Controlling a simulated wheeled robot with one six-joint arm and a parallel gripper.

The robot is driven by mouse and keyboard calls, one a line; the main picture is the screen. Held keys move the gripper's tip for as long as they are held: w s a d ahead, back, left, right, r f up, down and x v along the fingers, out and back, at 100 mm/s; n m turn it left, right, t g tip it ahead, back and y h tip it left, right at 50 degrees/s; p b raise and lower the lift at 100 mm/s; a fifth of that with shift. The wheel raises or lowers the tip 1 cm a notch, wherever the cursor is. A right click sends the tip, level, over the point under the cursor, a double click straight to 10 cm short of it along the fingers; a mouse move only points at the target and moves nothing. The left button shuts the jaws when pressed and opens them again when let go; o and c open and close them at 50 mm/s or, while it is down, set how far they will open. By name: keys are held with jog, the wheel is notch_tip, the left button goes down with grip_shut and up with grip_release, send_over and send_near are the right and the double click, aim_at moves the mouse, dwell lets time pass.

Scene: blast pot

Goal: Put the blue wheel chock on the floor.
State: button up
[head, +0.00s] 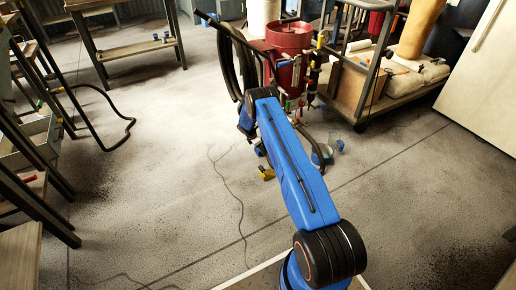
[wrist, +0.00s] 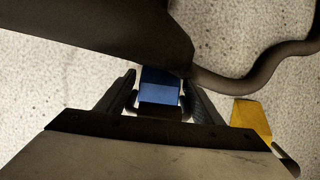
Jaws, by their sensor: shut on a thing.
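My gripper (wrist: 160,98) is shut on the blue wheel chock (wrist: 160,88), which shows between its two dark fingers in the wrist view. The chock's lower part is hidden by my gripper. Speckled floor (wrist: 60,75) fills the background, but I cannot tell how high the chock is above it. In the head view my blue arm reaches out over the floor (head: 190,200) toward the red blast pot, and hides most of my gripper.
A yellow object (wrist: 252,119) is close on the right of my gripper. A dark hose (wrist: 260,70) curves past above it. The red blast pot (head: 288,38) stands at the back, with a wheeled cart (head: 350,95) to its right. Open floor extends on the left.

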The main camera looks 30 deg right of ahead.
jog(key=shift+w, duration=1.2)
jog(key=shift+w+f, duration=0.15)
jog(key=shift+f, duration=0.4)
jog(key=shift+a+f, duration=0.1)
jog(key=shift+f, duration=0.1)
jog(key=o, duration=1.3)
